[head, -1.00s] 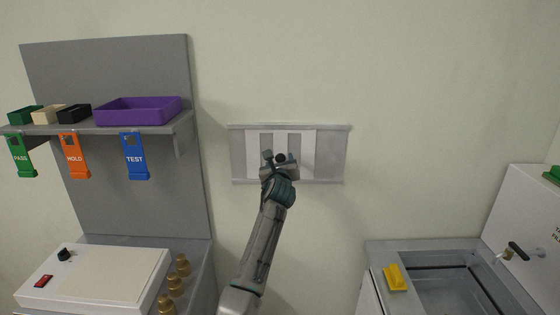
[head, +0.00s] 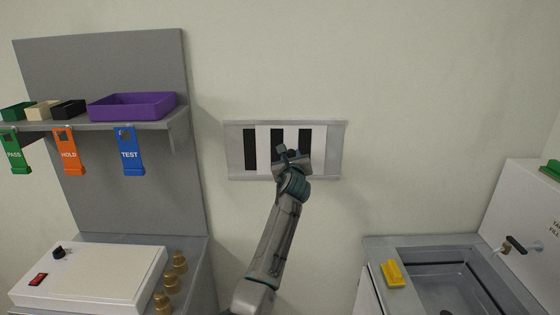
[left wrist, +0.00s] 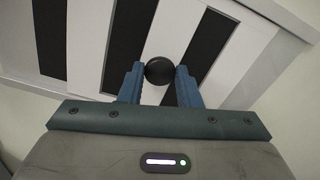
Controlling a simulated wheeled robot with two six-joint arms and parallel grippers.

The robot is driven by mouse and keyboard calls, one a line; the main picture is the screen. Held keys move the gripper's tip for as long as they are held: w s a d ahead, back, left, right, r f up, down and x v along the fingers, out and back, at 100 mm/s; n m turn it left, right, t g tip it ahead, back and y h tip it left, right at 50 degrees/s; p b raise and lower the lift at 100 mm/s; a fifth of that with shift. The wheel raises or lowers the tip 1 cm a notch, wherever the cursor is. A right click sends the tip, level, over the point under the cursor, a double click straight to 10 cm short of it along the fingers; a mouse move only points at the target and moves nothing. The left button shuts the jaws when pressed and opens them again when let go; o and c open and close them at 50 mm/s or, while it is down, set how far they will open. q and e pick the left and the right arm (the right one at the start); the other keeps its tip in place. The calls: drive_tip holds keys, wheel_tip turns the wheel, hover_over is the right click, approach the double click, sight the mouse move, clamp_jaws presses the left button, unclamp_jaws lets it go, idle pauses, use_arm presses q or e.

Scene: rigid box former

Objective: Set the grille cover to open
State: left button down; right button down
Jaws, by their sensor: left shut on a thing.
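The grille cover (head: 263,138) is a white slatted panel in a grey wall frame (head: 337,152). Dark slots (head: 250,150) show between its white bars in the head view. My left gripper (head: 291,152) is at the cover's lower middle. In the left wrist view, its blue fingers (left wrist: 159,84) are shut on a round black knob (left wrist: 159,70) on the cover. The slots also show dark there, on both sides of the knob. The arm and gripper hide part of the cover's lower edge in the head view. My right gripper is not in view.
A white box (head: 90,278) stands lower left. A sink basin (head: 445,285) with a yellow item (head: 392,273) is lower right. The wall around the frame is clear.

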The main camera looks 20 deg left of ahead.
use_arm(q)
drive_tip(key=c, duration=1.4)
unclamp_jaws()
drive_tip(key=shift+d, duration=0.1)
drive_tip(key=o, duration=0.4)
drive_tip(key=shift+c, duration=0.2)
drive_tip(key=shift+d, duration=0.1)
drive_tip(key=shift+s+f, duration=0.1)
drive_tip(key=shift+s, duration=0.25)
drive_tip(key=b+v, duration=0.2)
drive_tip(key=v, duration=0.8)
